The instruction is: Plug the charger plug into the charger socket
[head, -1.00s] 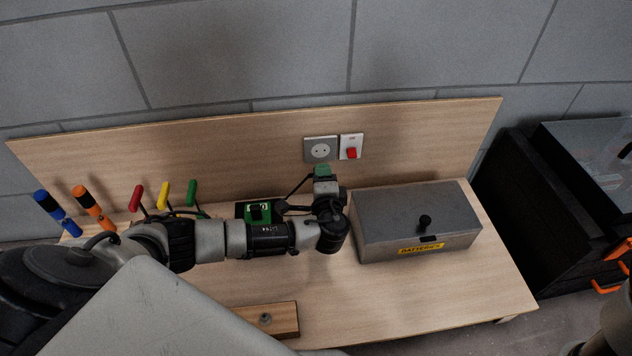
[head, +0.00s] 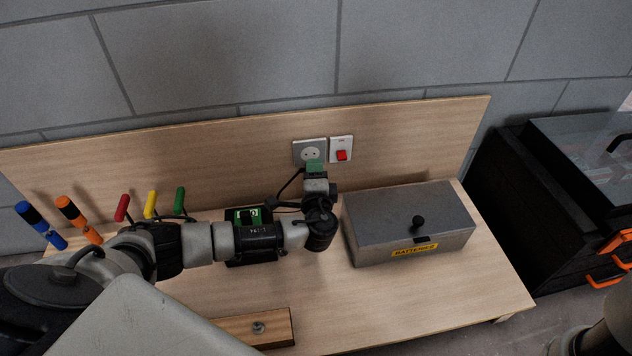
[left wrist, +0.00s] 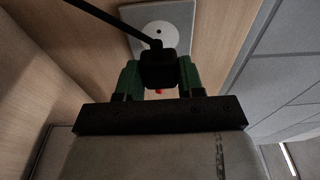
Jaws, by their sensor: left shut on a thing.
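The charger socket (head: 310,151) is a grey square plate with a round white face on the wooden back panel; it also shows in the left wrist view (left wrist: 174,14). My left gripper (head: 314,166), with green fingertips, is just below and in front of the socket, overlapping its lower edge in the head view. In the left wrist view its green fingers (left wrist: 160,78) are shut on the black charger plug (left wrist: 158,66), whose cable runs to the upper left. The plug covers part of the socket face. I cannot tell whether it touches the socket. My right gripper is out of view.
A red switch (head: 342,155) sits right of the socket. A grey metal batteries box (head: 412,214) stands on the bench right of my gripper. A black and green device (head: 247,217) is behind my left arm. Several coloured-handled tools (head: 122,207) stand at the left.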

